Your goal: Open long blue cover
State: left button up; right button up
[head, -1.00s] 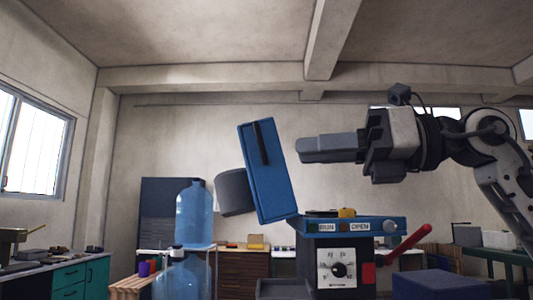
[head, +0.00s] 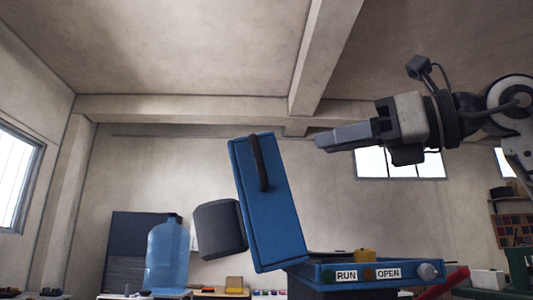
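The long blue cover (head: 283,218) stands raised and tilted back to the left, with a black strap-like handle (head: 259,163) on its face. Its lower end meets the left side of the blue-topped box (head: 330,278), which bears RUN and OPEN labels. A dark grey cylinder (head: 218,229) sits behind the cover at its left. My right gripper (head: 322,141) is right of the cover's upper end, apart from it, pointing left. Its fingers look close together with nothing visible between them, but the side-on angle hides any gap. My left gripper is out of view.
A yellow block (head: 365,256) and a grey knob (head: 427,271) are on the box. A red lever (head: 445,284) sticks out at its right. A large blue bottle (head: 167,255) stands to the left. The space above the cover is clear.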

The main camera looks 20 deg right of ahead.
aim_at(262, 158)
jog(key=p+x, duration=0.2)
jog(key=x, duration=0.9)
jog(key=shift+w+f, duration=0.1)
jog(key=shift+w, duration=0.1)
grip_shut()
jog(key=shift+a, duration=0.1)
